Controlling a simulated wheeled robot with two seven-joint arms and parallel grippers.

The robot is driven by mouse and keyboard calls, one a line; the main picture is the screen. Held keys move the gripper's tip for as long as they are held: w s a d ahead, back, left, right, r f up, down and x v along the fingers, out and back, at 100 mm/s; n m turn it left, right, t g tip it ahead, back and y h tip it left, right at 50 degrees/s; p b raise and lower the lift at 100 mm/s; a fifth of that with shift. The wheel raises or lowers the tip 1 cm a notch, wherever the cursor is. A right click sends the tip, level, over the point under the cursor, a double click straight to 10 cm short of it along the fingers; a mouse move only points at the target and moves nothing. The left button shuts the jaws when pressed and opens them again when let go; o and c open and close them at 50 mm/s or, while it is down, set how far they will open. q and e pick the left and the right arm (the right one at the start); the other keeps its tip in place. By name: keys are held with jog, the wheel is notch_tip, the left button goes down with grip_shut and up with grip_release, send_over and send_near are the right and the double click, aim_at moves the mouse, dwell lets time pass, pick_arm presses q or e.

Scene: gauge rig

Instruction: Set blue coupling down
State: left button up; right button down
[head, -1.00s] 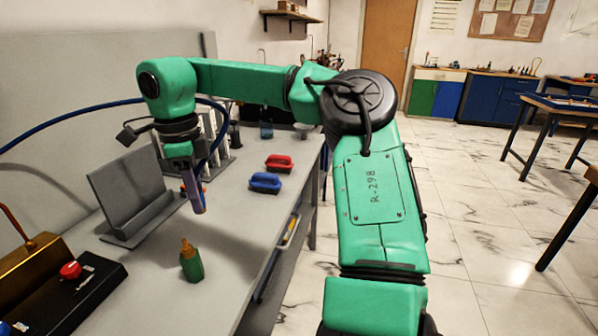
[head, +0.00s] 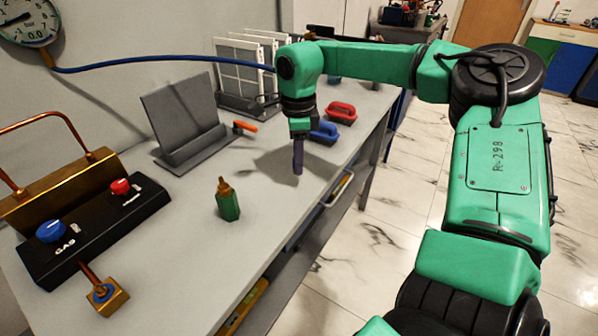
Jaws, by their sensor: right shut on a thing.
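My right gripper (head: 298,137) points down over the workbench, right of the grey angled stand. It is shut on the blue coupling (head: 298,158), a dark blue-purple cylinder hanging upright below the fingers. The coupling's lower end shows over the grey bench top; I cannot tell whether it touches. A blue hose (head: 160,60) runs from the pressure gauge (head: 28,18) to behind my right wrist, where its end is hidden. My left gripper is not in view.
A green bottle (head: 228,200) stands in front. A blue brush (head: 324,134) and a red brush (head: 341,112) lie close behind the gripper. A grey stand (head: 182,108), an orange-handled tool (head: 245,126) and a black control box (head: 95,222) are left. Bare bench (head: 180,265) lies in front.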

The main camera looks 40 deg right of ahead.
aim_at(299, 185)
notch_tip(299, 185, down, 3)
jog(key=shift+s+a+f, duration=0.1)
jog(key=shift+f, duration=0.4)
jog(key=c, duration=0.7)
grip_release()
jog(key=shift+o, duration=0.2)
jog(key=shift+r, duration=0.4)
notch_tip(299, 185, up, 12)
jog(key=shift+f, duration=0.15)
